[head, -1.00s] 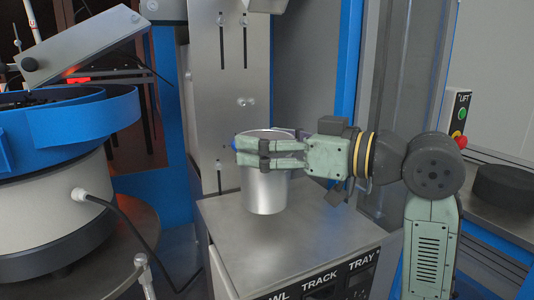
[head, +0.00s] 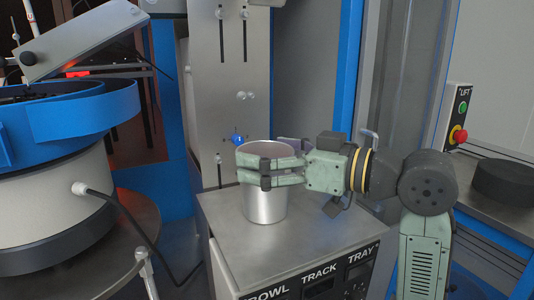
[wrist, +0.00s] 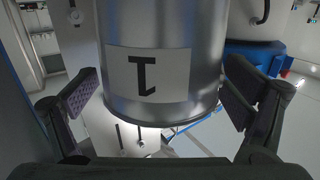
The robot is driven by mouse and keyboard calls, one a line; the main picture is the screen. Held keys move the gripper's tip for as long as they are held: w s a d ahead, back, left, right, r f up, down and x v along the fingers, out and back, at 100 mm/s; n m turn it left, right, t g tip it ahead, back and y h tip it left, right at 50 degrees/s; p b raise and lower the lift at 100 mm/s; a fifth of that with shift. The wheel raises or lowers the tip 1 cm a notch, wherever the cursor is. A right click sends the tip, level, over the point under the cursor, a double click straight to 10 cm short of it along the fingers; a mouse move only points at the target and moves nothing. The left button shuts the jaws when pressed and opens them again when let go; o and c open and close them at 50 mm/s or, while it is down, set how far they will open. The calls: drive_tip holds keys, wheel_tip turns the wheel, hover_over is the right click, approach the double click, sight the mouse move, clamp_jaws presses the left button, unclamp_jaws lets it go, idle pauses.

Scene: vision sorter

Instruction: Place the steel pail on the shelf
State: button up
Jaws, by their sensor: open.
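The steel pail (head: 266,205) is upright on the bare metal top of a cabinet (head: 330,222) and appears to rest on it. In the wrist view the pail (wrist: 205,80) fills the middle and has a white label with a black mark. My gripper (head: 250,166) is open around the pail's upper half, coming from the right. In the wrist view a pad stands on each side of the pail with a visible gap. The far finger is mostly hidden behind the pail in the head view. Which surface counts as the shelf is not marked.
A blue-rimmed bowl feeder (head: 75,125) stands at the left. An upright steel plate (head: 222,70) with a blue knob (head: 238,140) is behind the pail. A control box (head: 458,115) with a red button and a black disc (head: 503,182) are at the right. The cabinet top's front is clear.

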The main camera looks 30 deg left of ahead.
drive_tip(key=shift+r, duration=0.25)
drive_tip(key=d+b, duration=0.2)
drive_tip(key=d, duration=1)
drive_tip(key=shift+w+r, duration=0.25)
drive_tip(key=shift+w, duration=0.1)
